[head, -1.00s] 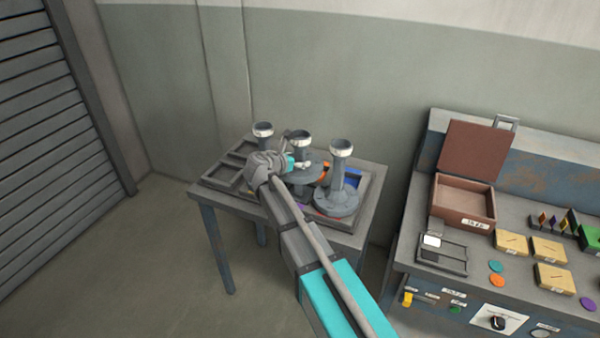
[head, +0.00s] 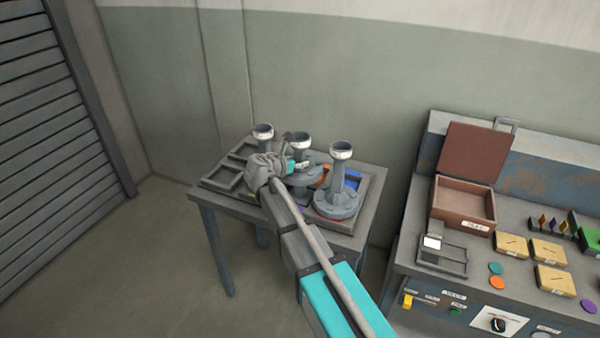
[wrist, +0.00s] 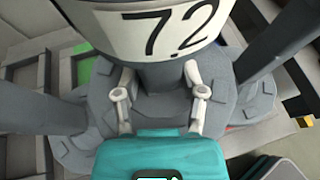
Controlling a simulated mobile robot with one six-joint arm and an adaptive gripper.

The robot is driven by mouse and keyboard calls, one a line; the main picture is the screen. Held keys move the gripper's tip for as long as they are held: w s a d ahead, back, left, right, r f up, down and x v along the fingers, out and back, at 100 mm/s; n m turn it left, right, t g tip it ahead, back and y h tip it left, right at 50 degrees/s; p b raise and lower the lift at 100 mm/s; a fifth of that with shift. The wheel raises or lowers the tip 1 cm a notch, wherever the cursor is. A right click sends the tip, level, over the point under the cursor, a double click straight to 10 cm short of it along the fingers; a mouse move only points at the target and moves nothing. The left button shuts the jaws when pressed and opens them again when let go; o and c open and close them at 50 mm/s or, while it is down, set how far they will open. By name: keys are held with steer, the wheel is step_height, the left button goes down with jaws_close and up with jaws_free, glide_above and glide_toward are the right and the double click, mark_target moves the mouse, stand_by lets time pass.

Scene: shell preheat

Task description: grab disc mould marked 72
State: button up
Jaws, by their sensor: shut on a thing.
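The mould marked 72 (wrist: 178,27) fills the top of the wrist view, its dark number on a white band. It is the middle of three grey moulds in the head view (head: 300,140), each with a flared top, a stem and a round base. My gripper (wrist: 160,88) is shut on its stem below the band, one finger on each side. In the head view my gripper (head: 302,167) reaches it from the front left. The mould looks upright; whether its base touches the tray is hidden.
Another mould (head: 338,203) stands close on the right and a third (head: 263,132) behind left, partly hidden by my arm. They stand on a compartmented tray (head: 222,180) on a small table (head: 349,240). A bench with an open brown box (head: 462,205) is at right.

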jaws_close()
steer(key=shift+r, duration=0.15)
step_height(320, 180, up, 3)
steer(key=p, duration=0.3)
steer(key=shift+f, duration=0.2)
steer(key=s+r+p, duration=0.1)
steer(key=r+p, duration=0.1)
steer(key=s+r+p, duration=0.2)
steer(key=s+a+r+p, duration=0.1)
steer(key=r+p, duration=0.1)
steer(key=shift+s+a+r, duration=0.1)
steer(key=shift+s+r, duration=0.15)
steer(key=shift+s, duration=0.15)
steer(key=p, duration=0.4)
glide_toward(299, 144)
steer(key=s, duration=0.1)
steer(key=s+r, duration=0.1)
steer(key=s+d, duration=0.1)
steer(key=shift+s+d+r, duration=0.1)
steer(key=shift+s+r, duration=0.05)
steer(key=shift+s, duration=0.25)
